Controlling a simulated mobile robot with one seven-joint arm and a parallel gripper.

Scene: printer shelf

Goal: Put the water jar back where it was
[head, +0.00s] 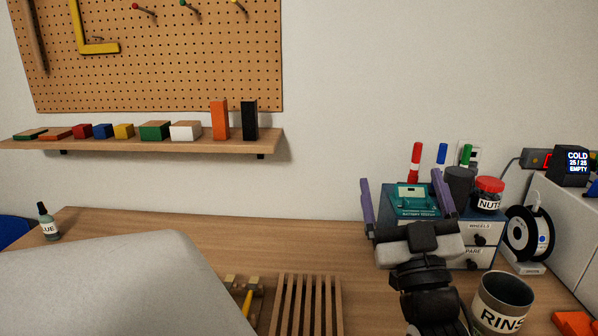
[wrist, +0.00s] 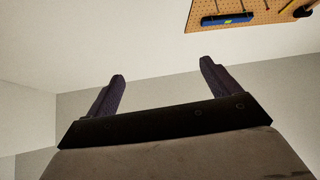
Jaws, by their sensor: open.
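A grey jar with a white label reading "RINS" (head: 500,305) stands upright on the wooden table at the front right in the head view. Its lower part is cut off by the picture edge, and I cannot tell whether water is in it. It is the likely water jar. My gripper (head: 402,178) is open and empty, up and to the left of the jar, in front of the drawer unit. The two purple fingers also show wide apart in the wrist view (wrist: 162,70), with nothing between them. The jar is not in the wrist view.
A drawer unit (head: 479,241) bears a teal box (head: 412,199), markers and a red-lidded nuts jar (head: 489,195). A filament spool (head: 528,233) stands right of it. A slatted wooden rack (head: 308,305) lies at the front. The table's left middle (head: 280,245) is bare.

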